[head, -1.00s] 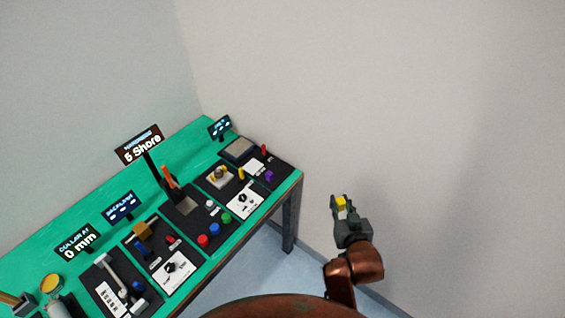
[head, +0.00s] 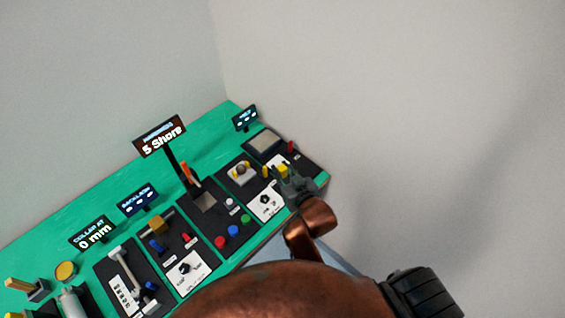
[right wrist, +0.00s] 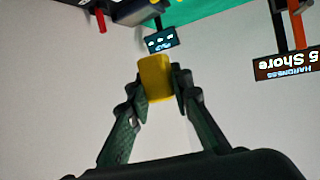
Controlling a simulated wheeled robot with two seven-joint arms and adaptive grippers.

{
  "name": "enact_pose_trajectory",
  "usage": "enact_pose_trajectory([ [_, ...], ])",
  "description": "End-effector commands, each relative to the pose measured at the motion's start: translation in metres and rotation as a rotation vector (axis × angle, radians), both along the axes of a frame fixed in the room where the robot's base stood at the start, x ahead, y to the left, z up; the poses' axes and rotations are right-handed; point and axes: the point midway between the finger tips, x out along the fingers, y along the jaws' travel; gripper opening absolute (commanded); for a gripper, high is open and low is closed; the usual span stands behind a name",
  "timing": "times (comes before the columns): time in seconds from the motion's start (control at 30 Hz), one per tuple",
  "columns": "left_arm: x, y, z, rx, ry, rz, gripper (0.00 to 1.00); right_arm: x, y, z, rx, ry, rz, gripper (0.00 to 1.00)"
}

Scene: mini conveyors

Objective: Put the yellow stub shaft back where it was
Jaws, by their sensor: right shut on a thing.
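My right gripper (head: 291,179) is shut on the yellow stub shaft (head: 283,170), over the far right end of the bench. In the right wrist view the yellow stub shaft (right wrist: 156,78) sits between the two fingertips, clear of any surface there. In the head view the gripper overlaps the rightmost black panel (head: 307,163), which carries a red peg (head: 291,147), a small yellow peg (head: 265,171) and a white patch (head: 276,160). The gripper hides part of this panel. I cannot tell how high the shaft is above it. My left gripper is not in view.
The green bench (head: 120,195) holds several black panels with knobs, pegs and signs. The "5 Shore" sign (head: 160,136) stands tall at the back, and a small screen (head: 245,118) stands at the far right. Red, blue and green knobs lie left of my right arm.

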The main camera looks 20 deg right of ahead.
Motion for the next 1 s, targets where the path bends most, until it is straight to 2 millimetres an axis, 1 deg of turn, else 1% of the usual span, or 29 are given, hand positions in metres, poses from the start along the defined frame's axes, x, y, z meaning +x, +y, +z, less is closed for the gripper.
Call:
enact_pose_trajectory([
  [0.03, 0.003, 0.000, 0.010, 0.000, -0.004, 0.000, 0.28, 0.000, -0.010, -0.008, -0.011, 0.012, 0.013, 0.00],
  [0.2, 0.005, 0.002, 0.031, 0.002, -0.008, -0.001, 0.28, -0.002, -0.045, -0.043, -0.012, 0.015, 0.074, 0.00],
  [0.3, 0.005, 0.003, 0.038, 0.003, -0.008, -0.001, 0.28, -0.006, -0.063, -0.057, -0.003, 0.008, 0.090, 0.00],
  [0.43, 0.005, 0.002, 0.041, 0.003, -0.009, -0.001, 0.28, -0.003, -0.079, -0.069, 0.005, -0.001, 0.098, 0.00],
  [0.57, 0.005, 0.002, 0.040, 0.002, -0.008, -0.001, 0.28, 0.015, -0.095, -0.080, 0.007, -0.003, 0.098, 0.00],
  [0.83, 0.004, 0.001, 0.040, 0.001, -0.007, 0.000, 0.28, 0.064, -0.136, -0.109, 0.007, -0.002, 0.098, 0.00],
  [0.9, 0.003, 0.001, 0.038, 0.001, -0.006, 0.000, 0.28, 0.072, -0.143, -0.125, 0.008, 0.001, 0.099, 0.00],
  [1.0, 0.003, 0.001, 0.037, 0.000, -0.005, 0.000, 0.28, 0.083, -0.152, -0.142, 0.008, -0.001, 0.100, 0.00],
])
